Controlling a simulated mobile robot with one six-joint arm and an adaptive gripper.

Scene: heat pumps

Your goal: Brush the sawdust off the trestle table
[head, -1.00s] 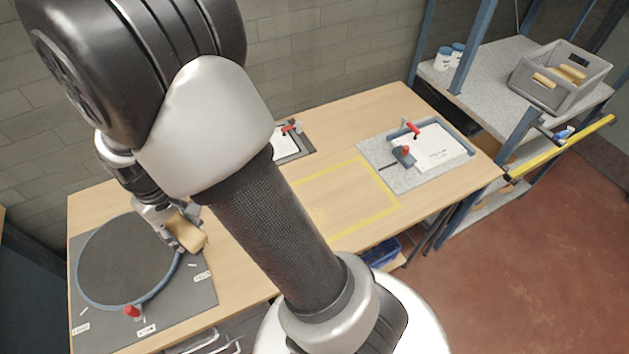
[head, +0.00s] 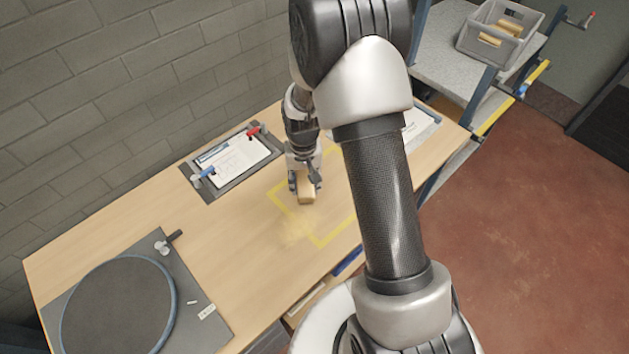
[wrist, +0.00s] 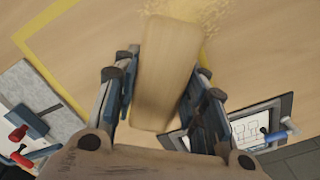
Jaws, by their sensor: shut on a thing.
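The trestle table (head: 205,235) has a pale wood top with a yellow outlined square (head: 333,236) on it. A faint patch of sawdust (head: 296,229) lies at the square's near left part. It also shows as yellow specks at the top of the wrist view (wrist: 200,14). My gripper (head: 305,184) is shut on a tan wooden block-like brush (head: 307,197), over the square's far left part. In the wrist view the brush (wrist: 165,70) sits between both fingers. Its underside is hidden, so I cannot tell whether it touches the table.
A framed sheet with red and blue clamps (head: 234,161) lies at the back edge. A dark round disc on a grey mat (head: 118,312) is at the left end. A grey crate (head: 500,32) stands on the shelf at right. My arm hides part of the table's right end.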

